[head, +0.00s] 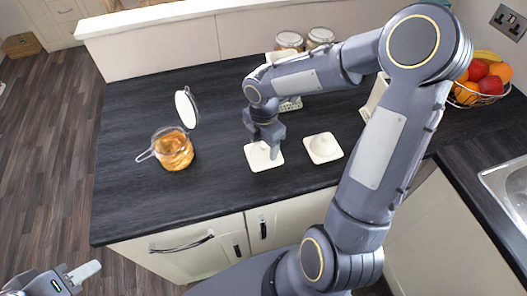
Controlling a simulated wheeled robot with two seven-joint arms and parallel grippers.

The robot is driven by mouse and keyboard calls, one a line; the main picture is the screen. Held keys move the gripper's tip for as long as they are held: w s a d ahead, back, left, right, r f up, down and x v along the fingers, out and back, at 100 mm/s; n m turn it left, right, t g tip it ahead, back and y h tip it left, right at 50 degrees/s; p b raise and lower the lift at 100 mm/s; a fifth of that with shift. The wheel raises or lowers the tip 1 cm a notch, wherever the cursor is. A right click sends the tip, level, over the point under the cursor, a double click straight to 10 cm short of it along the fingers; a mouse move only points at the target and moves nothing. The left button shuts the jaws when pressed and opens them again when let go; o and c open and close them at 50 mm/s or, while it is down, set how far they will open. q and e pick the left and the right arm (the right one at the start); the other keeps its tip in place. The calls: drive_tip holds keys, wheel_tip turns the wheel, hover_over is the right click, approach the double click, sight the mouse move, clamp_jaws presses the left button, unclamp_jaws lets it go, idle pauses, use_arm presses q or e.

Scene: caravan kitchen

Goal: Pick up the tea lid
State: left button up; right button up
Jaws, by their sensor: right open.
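Two square cream lids lie flat on the dark worktop. One lid (257,162) is under my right gripper, and another lid (323,148), with a round raised middle, lies just to its right. No lettering is readable, so I cannot tell which is the tea lid. My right gripper (266,148) points down, open, over the left lid and hides part of it. I cannot tell whether its fingers touch the lid. My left gripper (80,275) is low at the bottom left, away from the worktop; its jaw opening is unclear.
Jars (289,41) stand at the back, and a fruit basket (480,98) at the right. My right arm hides part of the worktop. The worktop's left front is clear.

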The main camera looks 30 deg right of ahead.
drive_tip(key=shift+s, duration=0.1)
drive_tip(key=c, duration=1.2)
clamp_jaws()
